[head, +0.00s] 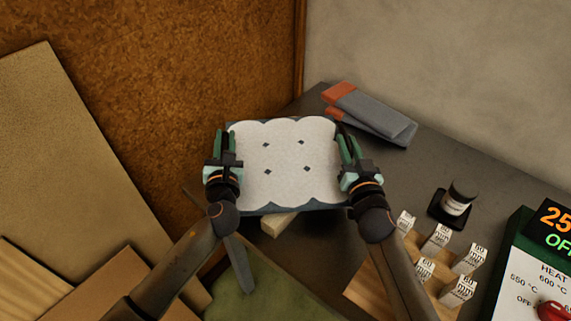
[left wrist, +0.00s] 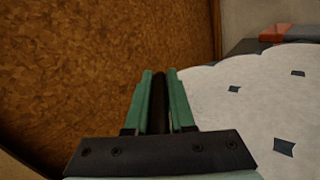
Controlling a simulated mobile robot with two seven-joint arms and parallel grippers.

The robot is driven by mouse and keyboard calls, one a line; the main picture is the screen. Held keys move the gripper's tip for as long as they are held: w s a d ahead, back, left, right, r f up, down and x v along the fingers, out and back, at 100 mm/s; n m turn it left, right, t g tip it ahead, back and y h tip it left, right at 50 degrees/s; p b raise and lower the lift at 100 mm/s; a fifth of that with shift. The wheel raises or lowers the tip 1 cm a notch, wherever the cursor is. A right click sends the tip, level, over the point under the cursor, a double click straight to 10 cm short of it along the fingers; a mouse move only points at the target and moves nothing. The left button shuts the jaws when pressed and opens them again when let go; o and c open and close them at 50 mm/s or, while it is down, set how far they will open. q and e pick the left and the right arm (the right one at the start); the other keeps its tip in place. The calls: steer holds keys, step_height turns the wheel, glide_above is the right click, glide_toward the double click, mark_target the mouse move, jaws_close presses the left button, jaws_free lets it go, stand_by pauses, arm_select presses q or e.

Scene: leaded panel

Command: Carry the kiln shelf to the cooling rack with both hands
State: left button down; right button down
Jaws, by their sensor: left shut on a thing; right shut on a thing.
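The kiln shelf (head: 286,208) is a flat board with a blue-grey edge, mostly covered by a white scalloped sheet (head: 285,160) with several dark diamond marks. My left gripper (head: 224,138) is shut on its left side, and my right gripper (head: 347,147) is shut on its right side. In the left wrist view, the green fingers of my left gripper (left wrist: 159,100) close around a dark bar, with the white sheet (left wrist: 255,105) to the right. The shelf looks roughly level over the dark bench. I cannot make out a cooling rack; whatever lies under the shelf is mostly hidden.
A pale wooden block (head: 279,224) shows below the shelf's front edge. Grey and orange folded items (head: 370,114) lie behind right. A brown wall (head: 170,70) is close left.

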arm_select(q)
steer(key=shift+d, duration=0.15)
arm_select(e)
steer(key=shift+a+r, duration=0.15)
steer(key=shift+a, duration=0.1)
arm_select(q)
steer(key=c, duration=1.1)
jaws_free()
steer(key=shift+f, duration=0.15)
arm_select(e)
steer(key=c, duration=1.1)
jaws_free()
steer(key=shift+f, duration=0.2)
steer(key=shift+c, duration=0.2)
arm_select(q)
steer(key=shift+o, duration=1.4)
steer(key=shift+s, duration=0.1)
arm_select(e)
steer(key=o, duration=0.3)
steer(key=shift+s+d, duration=0.1)
steer(key=shift+d, duration=0.05)
arm_select(q)
steer(key=shift+o, duration=0.3)
arm_select(e)
steer(key=shift+o, duration=0.4)
